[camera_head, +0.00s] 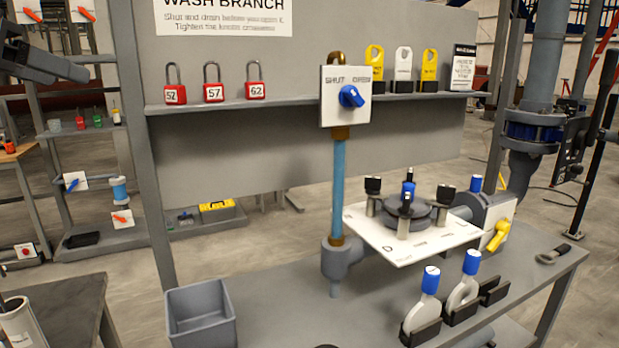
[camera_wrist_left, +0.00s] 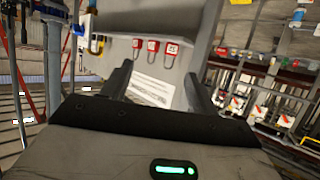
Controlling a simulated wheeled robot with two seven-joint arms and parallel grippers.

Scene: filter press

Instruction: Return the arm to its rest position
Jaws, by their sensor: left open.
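My left gripper (camera_head: 45,62) is at the upper left edge of the head view, raised and away from the bench. In the left wrist view its two dark fingers (camera_wrist_left: 160,80) stand apart with nothing between them. The grey back panel (camera_head: 240,60) and its white sign (camera_wrist_left: 152,90) show beyond the fingers. My right gripper is not in the head view.
The blue-handled valve (camera_head: 351,97) stands upright over the bench (camera_head: 270,310). A white plate (camera_head: 365,235), yellow-handled valve (camera_head: 498,235) and grey bin (camera_head: 200,315) are there. A side rack (camera_head: 60,190) stands left.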

